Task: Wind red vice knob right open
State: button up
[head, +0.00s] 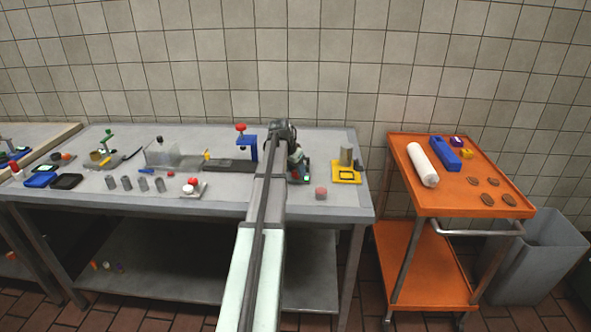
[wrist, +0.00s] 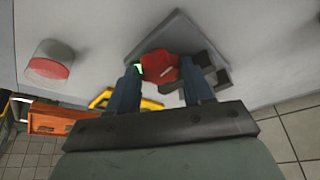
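The red vice knob (wrist: 160,66) shows in the wrist view, between the two fingers of my gripper (wrist: 163,76). The fingers stand apart on either side of it. A gap shows between the knob and the right finger; whether the left finger touches it I cannot tell. Under the knob is a grey base plate (wrist: 178,30) with dark blocks beside the knob and a small green light by the left finger.
A red-topped round piece (head: 321,193) stands in front of the gripper. A yellow plate (head: 346,179) with a grey cylinder (head: 346,156) lies to the right. A blue stand (head: 247,146) with a red top is to the left. An orange cart (head: 459,207) stands right of the table.

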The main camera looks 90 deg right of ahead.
jog(key=c, duration=0.6)
jog(key=shift+n, duration=0.3)
